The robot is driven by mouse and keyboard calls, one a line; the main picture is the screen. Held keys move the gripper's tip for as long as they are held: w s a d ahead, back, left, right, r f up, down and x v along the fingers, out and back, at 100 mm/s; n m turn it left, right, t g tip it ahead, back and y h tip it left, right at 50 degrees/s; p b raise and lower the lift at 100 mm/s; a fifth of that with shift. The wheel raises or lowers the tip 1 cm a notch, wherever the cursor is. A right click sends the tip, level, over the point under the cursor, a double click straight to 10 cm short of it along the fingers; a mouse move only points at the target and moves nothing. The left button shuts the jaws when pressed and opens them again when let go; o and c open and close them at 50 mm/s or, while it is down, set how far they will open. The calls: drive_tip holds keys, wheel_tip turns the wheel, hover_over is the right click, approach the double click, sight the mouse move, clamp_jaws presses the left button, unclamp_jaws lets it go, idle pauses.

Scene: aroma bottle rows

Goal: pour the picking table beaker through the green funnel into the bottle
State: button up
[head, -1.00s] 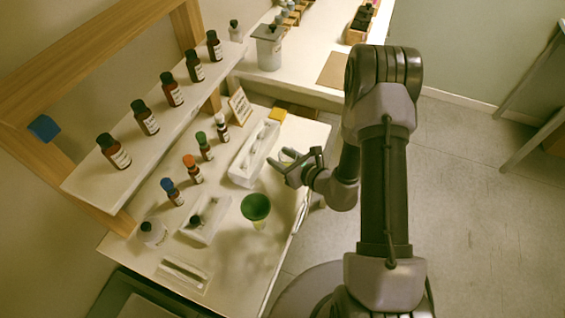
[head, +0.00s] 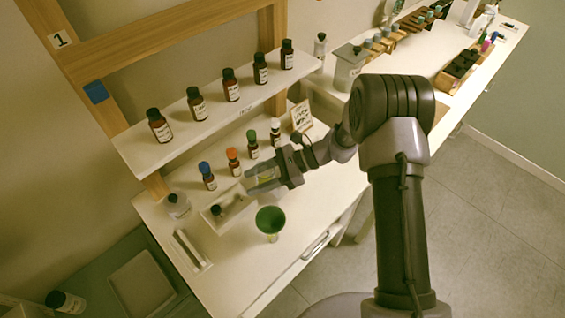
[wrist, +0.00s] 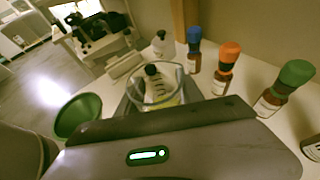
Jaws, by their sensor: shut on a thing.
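My gripper (head: 262,182) is shut on a clear glass beaker (wrist: 182,92), which holds a little yellowish liquid, and holds it above the table behind the green funnel. The beaker looks roughly upright. The green funnel (head: 270,219) stands toward the table's front, with a small pale, clear part (head: 272,238) below it. I cannot tell the bottle's shape under it. The funnel also shows at the left of the wrist view (wrist: 78,116), apart from the beaker.
A white tray (head: 222,226) with a dark-capped bottle lies left of my gripper. A shelf (head: 150,153) of brown bottles is above. The table's front right is clear.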

drive_tip(key=shift+s+d+f+n+g, duration=0.1)
drive_tip(key=shift+s+f+n+g, duration=0.25)
drive_tip(key=shift+s+n+g, duration=0.2)
drive_tip(key=s+d+r+n+t+y+b, duration=0.1)
drive_tip(key=s+r+n+t+b, duration=0.1)
drive_tip(key=s+r+n+t, duration=0.2)
drive_tip(key=shift+s+r+n+t, duration=0.2)
drive_tip(key=shift+r+n+t, duration=0.15)
drive_tip(key=shift+r+n, duration=0.6)
idle(1.8)
drive_tip(key=shift+f+n+b, duration=0.45)
drive_tip(key=shift+n+b, duration=0.15)
drive_tip(key=shift+b, duration=0.4)
drive_tip(key=shift+t+y, duration=0.3)
